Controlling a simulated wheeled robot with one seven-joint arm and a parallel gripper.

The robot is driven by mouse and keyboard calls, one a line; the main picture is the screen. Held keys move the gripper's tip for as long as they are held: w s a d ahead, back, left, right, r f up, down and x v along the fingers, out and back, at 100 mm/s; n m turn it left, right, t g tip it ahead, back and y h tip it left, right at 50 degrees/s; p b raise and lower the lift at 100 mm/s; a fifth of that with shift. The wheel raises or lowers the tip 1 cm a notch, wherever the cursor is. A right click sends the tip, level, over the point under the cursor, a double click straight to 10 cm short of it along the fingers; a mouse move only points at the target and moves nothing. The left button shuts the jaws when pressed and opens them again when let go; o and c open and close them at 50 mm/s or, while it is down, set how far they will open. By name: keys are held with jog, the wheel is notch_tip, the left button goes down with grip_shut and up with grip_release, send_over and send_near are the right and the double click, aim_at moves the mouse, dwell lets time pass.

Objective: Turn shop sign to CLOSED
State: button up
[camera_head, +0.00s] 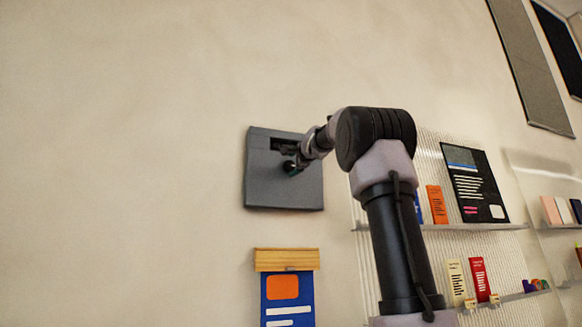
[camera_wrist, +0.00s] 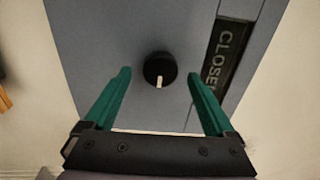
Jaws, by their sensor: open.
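The shop sign (camera_head: 262,180) is a grey square box on the wall, left of my arm in the head view. The wrist view shows its grey face (camera_wrist: 120,30) up close. A round black knob (camera_wrist: 158,66) with a pale pointer line is on the face. Beside it a dark window (camera_wrist: 232,50) shows the letters "CLOSE", with the end cut off by my finger. My gripper (camera_wrist: 159,76) is open, its green fingers on either side of the knob with gaps to it. I cannot tell how far the fingertips are from the face. In the head view my gripper (camera_head: 293,168) hides the knob.
Below the sign hangs a blue poster (camera_head: 288,300) under a wooden strip (camera_head: 287,259). Shelves (camera_head: 480,227) with cards and a black poster (camera_head: 474,184) are at the right. The wall left of the sign is bare.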

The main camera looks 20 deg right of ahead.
jog(key=s, duration=0.8)
jog(key=shift+s, duration=0.3)
